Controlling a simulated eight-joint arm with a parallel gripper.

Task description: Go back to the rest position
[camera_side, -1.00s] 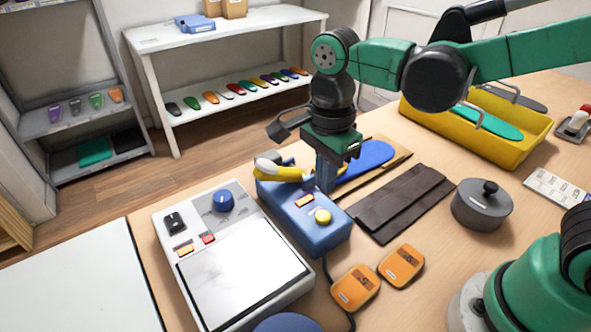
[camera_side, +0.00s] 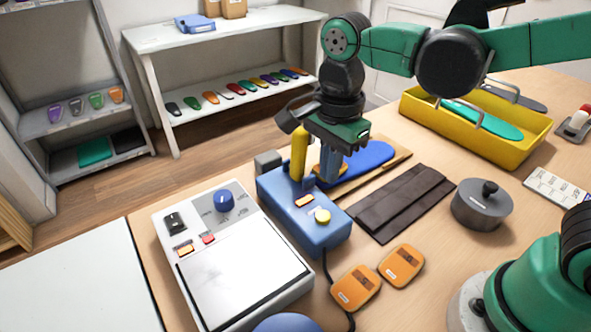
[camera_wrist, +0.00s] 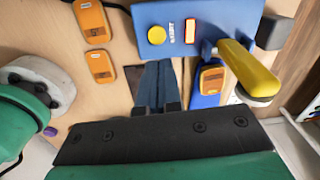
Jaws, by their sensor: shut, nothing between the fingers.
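My gripper (camera_side: 331,162) is shut and empty. It hangs just behind and to the right of the blue box (camera_side: 318,236), close to the yellow lever (camera_side: 299,152), which stands upright. In the wrist view the shut blue fingers (camera_wrist: 157,85) point toward the near face of the blue box (camera_wrist: 215,22), and the yellow lever (camera_wrist: 248,68) is to their right. I cannot tell whether the fingers touch the box.
A blue insole (camera_side: 372,155) lies on a wooden board behind my gripper. A dark folded cloth (camera_side: 400,203), a grey lidded pot (camera_side: 482,206) and a yellow bin (camera_side: 430,118) are to the right. A white heating device (camera_side: 245,268) stands left; two orange pads (camera_side: 355,287) lie in front.

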